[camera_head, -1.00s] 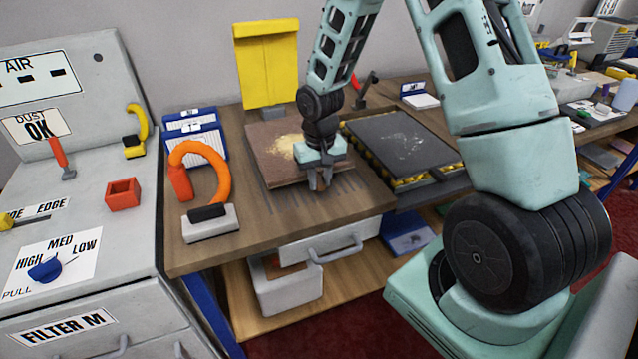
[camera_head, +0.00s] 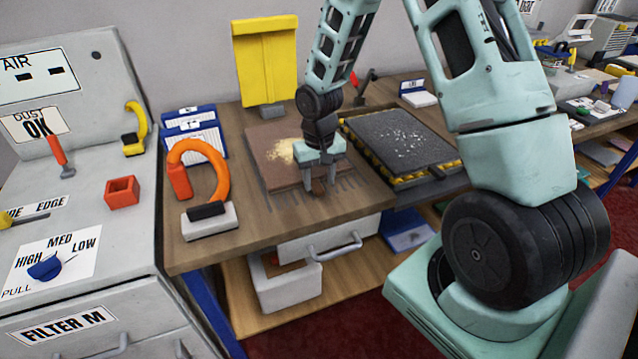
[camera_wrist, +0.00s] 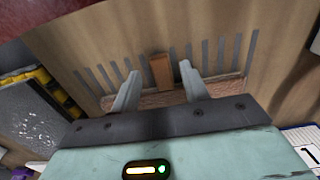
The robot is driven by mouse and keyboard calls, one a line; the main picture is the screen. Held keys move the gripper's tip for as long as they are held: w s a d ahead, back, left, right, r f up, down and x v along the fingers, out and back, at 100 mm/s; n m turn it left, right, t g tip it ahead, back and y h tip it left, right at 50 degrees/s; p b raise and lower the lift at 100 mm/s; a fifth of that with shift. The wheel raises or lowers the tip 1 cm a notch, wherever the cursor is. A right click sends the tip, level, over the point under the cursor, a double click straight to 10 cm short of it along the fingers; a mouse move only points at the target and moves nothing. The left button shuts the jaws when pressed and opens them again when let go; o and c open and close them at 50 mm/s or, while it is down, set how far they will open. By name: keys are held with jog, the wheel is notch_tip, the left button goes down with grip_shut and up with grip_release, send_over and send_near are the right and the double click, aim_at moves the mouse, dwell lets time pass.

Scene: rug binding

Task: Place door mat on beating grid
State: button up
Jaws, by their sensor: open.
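The door mat appears to be the brown mat (camera_head: 265,143) with a patch of pale sandy dirt, lying flat on the bench below my wrist. Grey bars (camera_head: 347,187) stick out from under its front edge; I take them for the beating grid, mostly covered by the mat. My gripper (camera_head: 319,187) is open at the mat's front edge. In the wrist view, my gripper's fingers (camera_wrist: 159,70) stand apart on either side of a small brown tab (camera_wrist: 161,73). A gap shows on each side of the tab. My wrist hides part of the mat.
A dark speckled panel (camera_head: 398,135) with yellow-black striped edges lies right of the mat. An orange curved handle tool (camera_head: 207,170) stands to the left, near blue-and-white cards (camera_head: 197,132). A yellow board (camera_head: 266,65) stands behind.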

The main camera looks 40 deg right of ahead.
notch_tip(320, 180, up, 9)
jog(key=s+a+r+n, duration=0.3)
jog(key=s+a, duration=0.1)
jog(key=a, duration=0.4)
jog(key=s+a+r+n, duration=0.25)
jog(key=s+a, duration=0.25)
jog(key=a, duration=0.4)
jog(key=s+a+r+n, duration=0.1)
jog(key=s+a+n, duration=0.1)
jog(key=s, duration=0.5)
jog(key=s+a+n, duration=0.3)
jog(key=s+a, duration=0.2)
jog(key=s, duration=0.3)
jog(key=shift+s+a+r+y+b, duration=0.15)
jog(key=shift+a+r+y+b, duration=0.05)
jog(key=shift+r+y+b, duration=0.15)
jog(key=shift+n, duration=0.25)
